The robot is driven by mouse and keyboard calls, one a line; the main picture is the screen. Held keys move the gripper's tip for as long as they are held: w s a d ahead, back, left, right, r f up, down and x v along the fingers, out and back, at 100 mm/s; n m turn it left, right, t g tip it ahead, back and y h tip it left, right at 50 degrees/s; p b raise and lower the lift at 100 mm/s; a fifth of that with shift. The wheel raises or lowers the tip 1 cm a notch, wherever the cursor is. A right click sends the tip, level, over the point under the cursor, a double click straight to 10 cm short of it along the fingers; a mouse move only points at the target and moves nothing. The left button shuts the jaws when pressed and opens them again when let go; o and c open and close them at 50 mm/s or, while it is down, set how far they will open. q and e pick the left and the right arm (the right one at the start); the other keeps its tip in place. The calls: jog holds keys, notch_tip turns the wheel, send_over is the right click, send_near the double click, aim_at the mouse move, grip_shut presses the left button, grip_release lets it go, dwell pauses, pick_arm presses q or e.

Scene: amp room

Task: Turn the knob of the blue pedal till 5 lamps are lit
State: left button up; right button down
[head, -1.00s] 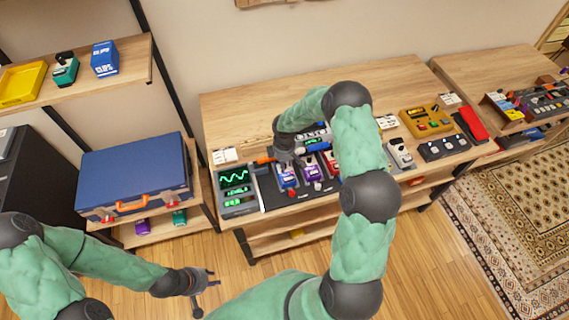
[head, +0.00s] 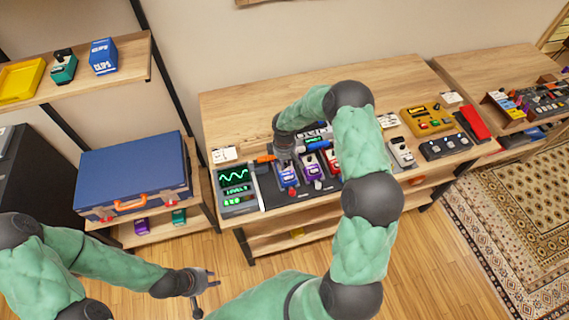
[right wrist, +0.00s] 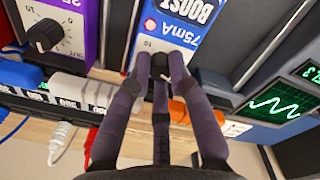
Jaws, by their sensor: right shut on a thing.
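The blue pedal (head: 288,178) stands on the dark board at the front of the middle table. In the right wrist view its blue face (right wrist: 190,22) reads "BOOST" and "75mA". My right gripper (head: 286,155) is over the pedal's far end. In the right wrist view my right gripper (right wrist: 160,68) is shut on the pedal's dark knob, mostly hidden by the fingers. The meter (head: 237,187) left of the pedal shows a green wave, a level line and lit green lamps, too small to count surely. My left gripper (head: 206,279) is open and empty over the floor.
A purple pedal (head: 312,170) stands close to the right of the blue one; its knob shows in the right wrist view (right wrist: 44,36). An orange plug (head: 265,158) and white power blocks (right wrist: 80,92) with cables lie close behind. A blue case (head: 135,175) is at left.

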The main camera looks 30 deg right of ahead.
jog(key=shift+f+m+b, duration=0.2)
jog(key=shift+m+b, duration=0.95)
jog(key=shift+m, duration=0.05)
jog(key=m+b, duration=0.2)
jog(key=shift+m, duration=0.4)
jog(key=shift+r+m+b, duration=0.15)
jog(key=shift+m+b, duration=1.25)
jog(key=shift+m, duration=0.9)
jog(key=c, duration=1.4)
grip_release()
jog(key=shift+r, duration=0.2)
jog(key=r, duration=1.1)
jog(key=shift+a+r, duration=0.2)
jog(key=shift+r, duration=0.15)
